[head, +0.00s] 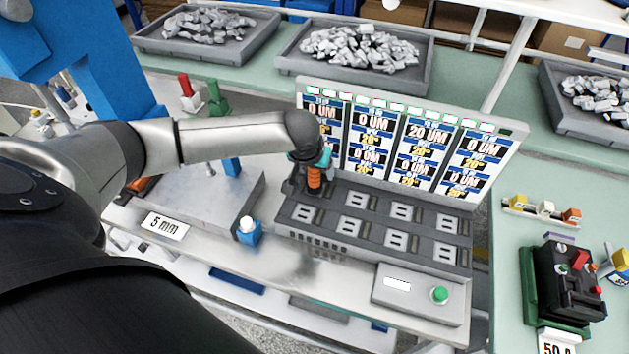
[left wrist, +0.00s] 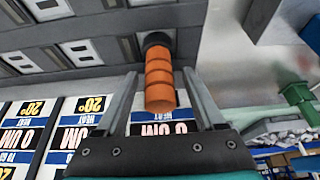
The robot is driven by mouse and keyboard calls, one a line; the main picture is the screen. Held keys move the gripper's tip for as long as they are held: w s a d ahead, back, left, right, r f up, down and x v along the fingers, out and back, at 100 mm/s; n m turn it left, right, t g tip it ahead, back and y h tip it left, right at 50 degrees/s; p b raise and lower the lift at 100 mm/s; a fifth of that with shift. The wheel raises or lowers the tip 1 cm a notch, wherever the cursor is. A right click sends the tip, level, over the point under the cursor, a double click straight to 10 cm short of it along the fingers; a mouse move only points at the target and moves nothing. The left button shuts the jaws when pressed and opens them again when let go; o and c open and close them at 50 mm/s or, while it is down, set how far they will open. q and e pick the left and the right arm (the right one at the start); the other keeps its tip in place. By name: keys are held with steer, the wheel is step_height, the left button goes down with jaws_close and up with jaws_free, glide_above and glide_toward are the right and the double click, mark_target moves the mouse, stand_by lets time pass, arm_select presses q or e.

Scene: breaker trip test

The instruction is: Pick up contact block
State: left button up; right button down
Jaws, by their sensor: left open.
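An orange ribbed handle (head: 314,178) stands on a dark base at the back left of the grey socket fixture (head: 345,258); it looks like the contact block's grip, though most of the block is hidden. In the left wrist view the orange handle (left wrist: 160,80) lies between the two fingers of my left gripper (left wrist: 159,72), with a visible gap on each side. My left gripper (head: 313,163) is open, over the handle in the head view. My right gripper is not in view.
A display panel (head: 395,187) stands close behind the fixture. A black breaker (head: 570,283) stands on the right bench.

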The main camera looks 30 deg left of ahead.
arm_select(q)
steer(key=shift+w+f, duration=0.15)
steer(key=shift+f, duration=0.2)
jaws_close()
stand_by(0.4)
steer(key=shift+r, duration=0.1)
stand_by(0.8)
